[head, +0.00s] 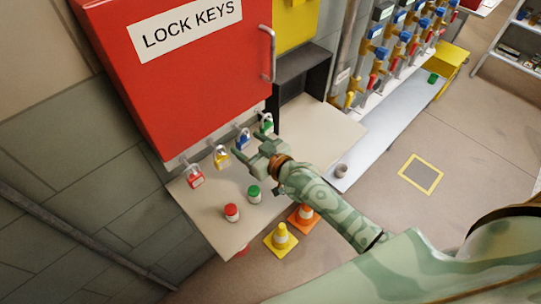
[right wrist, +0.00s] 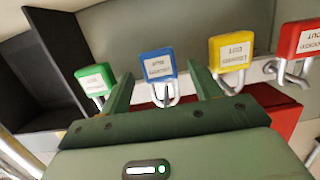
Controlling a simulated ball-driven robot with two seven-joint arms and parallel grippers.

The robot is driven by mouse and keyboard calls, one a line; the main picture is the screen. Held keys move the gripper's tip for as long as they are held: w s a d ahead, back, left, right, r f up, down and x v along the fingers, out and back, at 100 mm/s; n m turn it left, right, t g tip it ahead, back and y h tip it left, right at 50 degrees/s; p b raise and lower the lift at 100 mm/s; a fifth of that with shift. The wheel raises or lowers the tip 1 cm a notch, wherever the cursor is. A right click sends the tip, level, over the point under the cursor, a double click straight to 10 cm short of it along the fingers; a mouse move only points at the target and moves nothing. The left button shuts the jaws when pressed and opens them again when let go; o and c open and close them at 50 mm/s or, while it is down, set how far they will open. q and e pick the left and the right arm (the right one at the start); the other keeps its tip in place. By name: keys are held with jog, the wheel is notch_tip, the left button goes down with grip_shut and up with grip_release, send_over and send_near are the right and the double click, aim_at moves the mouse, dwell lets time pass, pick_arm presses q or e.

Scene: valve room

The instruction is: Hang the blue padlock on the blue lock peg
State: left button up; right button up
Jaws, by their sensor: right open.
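The blue padlock (head: 242,141) hangs under the front of the red cabinet, between a yellow and a green padlock. It also shows in the right wrist view (right wrist: 158,66), label facing the camera, shackle partly between the fingers. My right gripper (head: 257,154) is open and empty, its fingers pointing at the blue padlock. In the right wrist view the open jaws (right wrist: 163,86) stand on either side of it, and I cannot tell whether they touch it. My left gripper is out of view. I cannot make out a blue lock peg.
Red (head: 196,179), yellow (head: 221,158) and green (head: 266,124) padlocks hang in the same row. A red-topped jar (head: 232,212) and a green-topped jar (head: 254,194) stand on the shelf (head: 208,213). Cones (head: 281,238) stand below. Pipes with valves (head: 395,50) line the wall.

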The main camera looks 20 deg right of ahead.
jog(key=p+v, duration=0.3)
jog(key=v, duration=1.2)
jog(key=s+d+f+g+h, duration=0.1)
jog(key=s+d+f+g, duration=0.2)
jog(key=f, duration=0.6)
jog(key=s+d+f+g+h, duration=0.2)
jog(key=s+f, duration=0.3)
jog(key=f, duration=0.4)
jog(key=s+d+f+g+h, duration=0.1)
jog(key=s+d+f+g, duration=0.15)
jog(key=s+f, duration=0.4)
jog(key=s+a+f+g+b, duration=0.1)
jog(key=s+f+g, duration=0.2)
jog(key=s+f, duration=0.4)
jog(key=s+a+f+g+h, duration=0.1)
jog(key=s+f+g, duration=0.2)
jog(key=s+f, duration=0.5)
jog(key=s, duration=0.7)
jog(key=shift+a+b, duration=0.3)
jog(key=shift+b, duration=0.1)
jog(key=shift+g, duration=0.25)
